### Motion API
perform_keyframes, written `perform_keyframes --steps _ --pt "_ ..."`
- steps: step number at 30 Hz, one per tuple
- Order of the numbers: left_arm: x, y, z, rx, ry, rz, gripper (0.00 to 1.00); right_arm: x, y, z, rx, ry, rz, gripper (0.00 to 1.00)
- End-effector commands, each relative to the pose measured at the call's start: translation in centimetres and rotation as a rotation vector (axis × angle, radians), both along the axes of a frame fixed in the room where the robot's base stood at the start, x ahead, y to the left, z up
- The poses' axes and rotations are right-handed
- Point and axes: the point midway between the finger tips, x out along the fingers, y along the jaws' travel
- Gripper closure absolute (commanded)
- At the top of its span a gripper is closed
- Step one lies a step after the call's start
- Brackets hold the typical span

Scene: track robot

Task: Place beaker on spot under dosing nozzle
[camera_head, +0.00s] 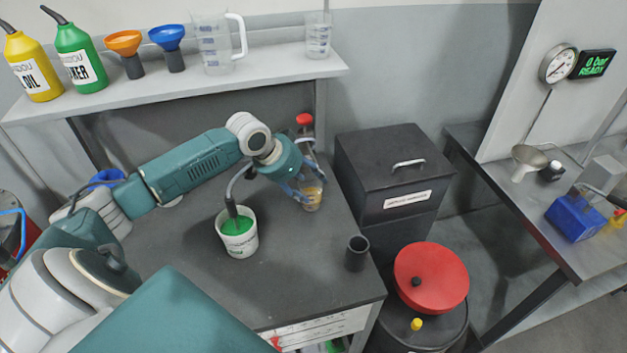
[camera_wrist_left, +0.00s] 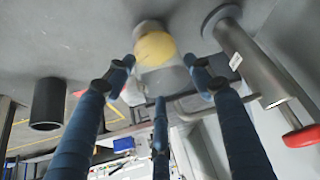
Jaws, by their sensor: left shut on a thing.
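The beaker (camera_head: 312,196) is clear and holds amber liquid. It looks upright near the back right edge of the dark table. My left gripper (camera_head: 303,192) is shut on it, its blue fingers around its side. In the left wrist view the yellow liquid (camera_wrist_left: 155,48) shows between the blue fingers (camera_wrist_left: 158,78). A slim upright device with a red top (camera_head: 304,120) stands just behind the gripper; it may be the dosing device. Its nozzle and the spot below are hidden or cannot be made out. I cannot tell whether the beaker touches the table. My right gripper is not in view.
A white bucket of green liquid (camera_head: 238,243) with a curved grey tube stands in front of the arm. A dark cup (camera_head: 356,253) stands near the table's right edge. A black lidded bin (camera_head: 395,175) is to the right. The table front (camera_head: 285,285) is clear.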

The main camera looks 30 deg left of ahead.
Motion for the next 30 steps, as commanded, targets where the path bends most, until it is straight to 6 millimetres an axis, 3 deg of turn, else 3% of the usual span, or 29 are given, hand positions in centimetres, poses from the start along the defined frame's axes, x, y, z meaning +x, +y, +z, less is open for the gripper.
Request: perform_keyframes --steps 6,18,19,21,30 --pt "2.4 -0.8 0.3 -0.001 -0.002 -0.001 0.91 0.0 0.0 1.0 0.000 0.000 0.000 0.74" --pt "2.1 -0.7 -1.2 0.002 0.000 0.000 0.91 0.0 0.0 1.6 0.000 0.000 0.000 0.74" --pt "2.1 -0.7 -1.3 0.002 0.002 0.000 0.43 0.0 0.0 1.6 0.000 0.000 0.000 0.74" --pt "2.1 -0.7 -1.3 0.002 0.002 0.000 0.29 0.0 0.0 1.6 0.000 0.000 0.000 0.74" --pt "2.1 -0.7 -1.1 0.002 0.000 0.000 0.27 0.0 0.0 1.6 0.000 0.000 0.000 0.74"
